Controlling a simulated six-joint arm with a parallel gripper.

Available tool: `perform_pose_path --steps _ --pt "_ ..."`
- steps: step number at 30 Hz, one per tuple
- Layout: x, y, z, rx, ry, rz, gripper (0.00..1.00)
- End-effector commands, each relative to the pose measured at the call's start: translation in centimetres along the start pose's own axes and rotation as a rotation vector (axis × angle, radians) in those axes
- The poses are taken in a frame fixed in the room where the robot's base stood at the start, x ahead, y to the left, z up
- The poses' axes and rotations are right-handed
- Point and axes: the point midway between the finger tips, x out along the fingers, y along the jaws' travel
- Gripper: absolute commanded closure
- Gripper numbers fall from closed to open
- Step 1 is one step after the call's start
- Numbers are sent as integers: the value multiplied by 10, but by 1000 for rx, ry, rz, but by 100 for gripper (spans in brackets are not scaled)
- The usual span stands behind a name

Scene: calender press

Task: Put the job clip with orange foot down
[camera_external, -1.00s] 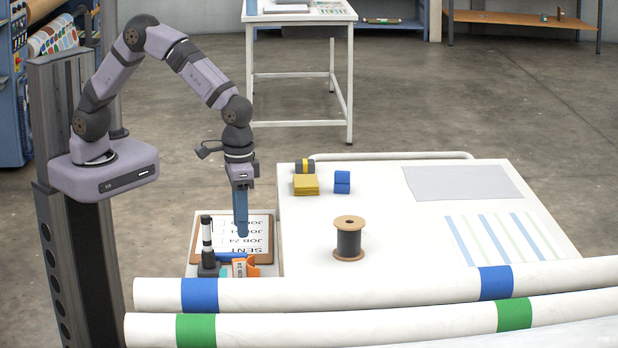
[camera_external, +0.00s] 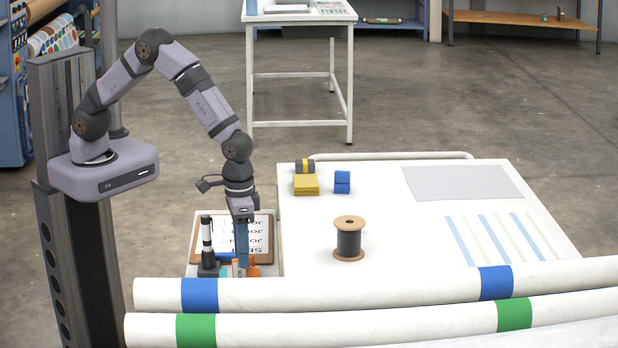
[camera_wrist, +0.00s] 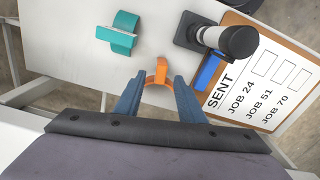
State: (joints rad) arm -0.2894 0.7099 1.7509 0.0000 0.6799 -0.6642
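The job clip with the orange foot (camera_wrist: 161,73) stands on the white side shelf. In the wrist view its orange part lies between the tips of my gripper (camera_wrist: 157,82), whose two blue-grey fingers are spread with some room at the sides. In the external view my gripper (camera_external: 242,268) is low over the shelf and hides most of the clip; only a bit of orange (camera_external: 254,270) shows. I see no clear grip on it. The clipboard (camera_wrist: 285,82) reads SENT, JOB 24, JOB 51 and JOB 70.
A teal clip (camera_wrist: 121,35) stands left of the orange one. A black-and-white upright tool (camera_wrist: 222,40) and a blue bar (camera_wrist: 209,70) are close on the right. White rolls (camera_external: 340,290) lie in front. A dark spool (camera_external: 349,242) stands on the table.

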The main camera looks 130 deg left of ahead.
Motion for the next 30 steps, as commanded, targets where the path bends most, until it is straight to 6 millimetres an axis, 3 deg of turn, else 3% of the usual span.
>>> perform_pose_path --steps 9,18,23,30 --pt "36 0 1 0 -2 -1 64" --pt "40 0 1 0 0 0 64" --pt "39 0 1 0 0 0 100" --pt "39 0 1 0 0 0 100"
